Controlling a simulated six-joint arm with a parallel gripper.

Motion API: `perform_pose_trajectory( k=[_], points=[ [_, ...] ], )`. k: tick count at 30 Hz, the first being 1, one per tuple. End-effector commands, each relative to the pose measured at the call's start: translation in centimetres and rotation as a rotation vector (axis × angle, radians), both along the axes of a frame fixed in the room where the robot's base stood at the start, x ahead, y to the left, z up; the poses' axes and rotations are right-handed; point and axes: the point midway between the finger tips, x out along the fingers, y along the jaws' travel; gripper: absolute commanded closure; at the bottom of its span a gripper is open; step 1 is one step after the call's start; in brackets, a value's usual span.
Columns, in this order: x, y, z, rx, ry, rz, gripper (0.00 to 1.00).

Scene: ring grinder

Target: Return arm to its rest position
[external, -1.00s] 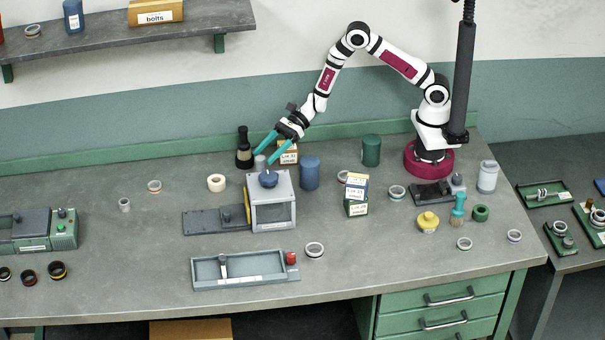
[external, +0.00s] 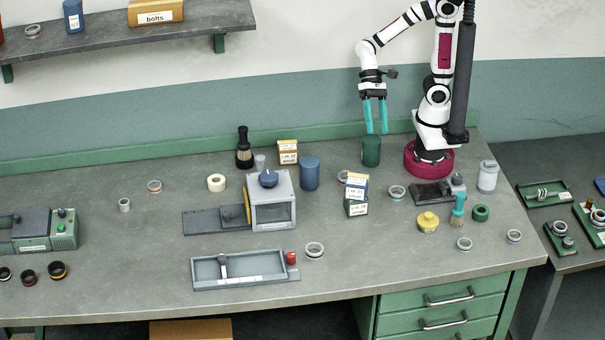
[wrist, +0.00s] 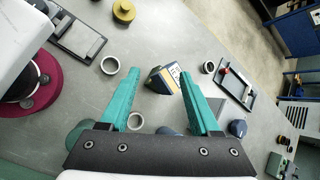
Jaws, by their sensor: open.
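My gripper (external: 376,130) hangs above the back of the bench with its teal fingers pointing down. The fingers are apart with nothing between them. In the external view the tips are just over or in front of the dark green canister (external: 371,151); I cannot tell the gap. My arm is folded back towards its magenta base on the right. In the wrist view the open fingers of my gripper (wrist: 155,85) frame bare bench and part of the stacked small boxes (wrist: 164,79).
The grinder housing (external: 272,203) stands mid-bench, with a grey tray (external: 240,271) in front. A blue canister (external: 309,173) and stacked boxes (external: 356,195) stand between it and my base. A dark vertical post (external: 462,80) is close to my arm. The air left of my gripper is clear.

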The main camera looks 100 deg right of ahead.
Motion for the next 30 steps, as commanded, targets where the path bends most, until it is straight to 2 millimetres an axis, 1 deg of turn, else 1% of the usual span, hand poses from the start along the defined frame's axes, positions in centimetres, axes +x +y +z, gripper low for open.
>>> perform_pose_trajectory(
  k=[1,3,6,8,10,30],
  points=[
    [-3.2,-0.9,0.1,-0.125,-0.058,0.143,0.37],
    [-6.6,-3.2,-0.4,-0.302,-0.119,0.309,0.37],
    [-8.6,-6.0,-0.7,-0.468,-0.176,0.438,0.37],
    [-9.1,-6.9,-0.8,-0.515,-0.191,0.470,0.37],
    [-9.2,-7.3,-0.8,-0.534,-0.194,0.481,0.37],
    [-9.1,-7.2,-0.8,-0.532,-0.193,0.478,0.37]
  ],
)
